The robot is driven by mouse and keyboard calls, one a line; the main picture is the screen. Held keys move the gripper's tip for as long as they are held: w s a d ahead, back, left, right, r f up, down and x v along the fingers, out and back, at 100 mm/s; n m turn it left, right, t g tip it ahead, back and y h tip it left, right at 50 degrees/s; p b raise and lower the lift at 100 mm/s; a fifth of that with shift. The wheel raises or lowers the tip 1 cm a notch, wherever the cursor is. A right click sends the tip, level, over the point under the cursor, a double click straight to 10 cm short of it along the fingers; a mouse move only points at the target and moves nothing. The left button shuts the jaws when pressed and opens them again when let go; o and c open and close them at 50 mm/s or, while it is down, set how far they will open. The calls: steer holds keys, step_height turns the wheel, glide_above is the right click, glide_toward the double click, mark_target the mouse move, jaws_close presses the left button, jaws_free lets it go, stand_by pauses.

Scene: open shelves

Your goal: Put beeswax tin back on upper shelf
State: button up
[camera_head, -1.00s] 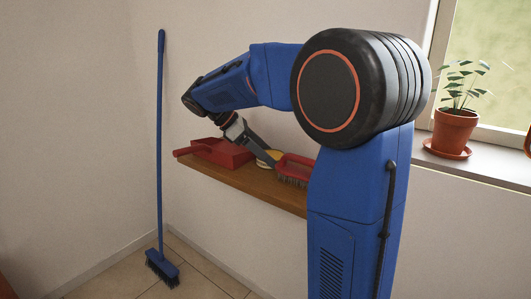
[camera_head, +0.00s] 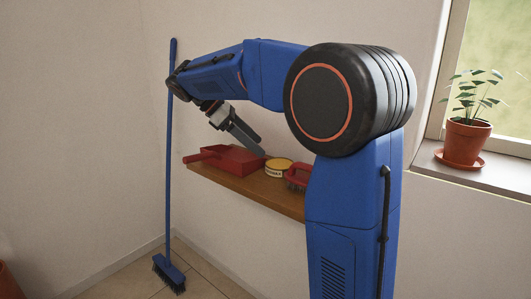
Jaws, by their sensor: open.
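The beeswax tin (camera_head: 277,169) is a round yellow and white tin with dark lettering. It stands upright on the wooden shelf (camera_head: 240,187), between a red dustpan and a red brush. My gripper (camera_head: 258,150) is open, its fingers pointing down and to the right, just above and left of the tin. It looks apart from the tin, with nothing held. One finger hides most of the other.
The red dustpan (camera_head: 232,160) lies on the shelf left of the tin. The red brush (camera_head: 297,177) is close on its right, partly behind my arm. A blue broom (camera_head: 168,150) leans at the left. A potted plant (camera_head: 463,140) stands on the windowsill.

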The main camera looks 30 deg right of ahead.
steer(key=v, duration=0.2)
steer(key=shift+w+a+r, duration=0.1)
steer(key=shift+a+r, duration=0.15)
steer(key=shift+r, duration=0.05)
glide_toward(277, 163)
steer(key=d+f, duration=0.1)
steer(key=s+d, duration=0.1)
steer(key=shift+s+d+f+y, duration=0.35)
steer(key=shift+f+y, duration=0.05)
steer(key=shift+w+x, duration=0.15)
steer(key=shift+x, duration=1.25)
steer(key=shift+w+x, duration=0.15)
steer(key=shift+x, duration=1.3)
steer(key=shift+f, duration=0.15)
steer(key=c, duration=1.4)
steer(key=shift+o, duration=0.2)
step_height(277, 163, up, 18)
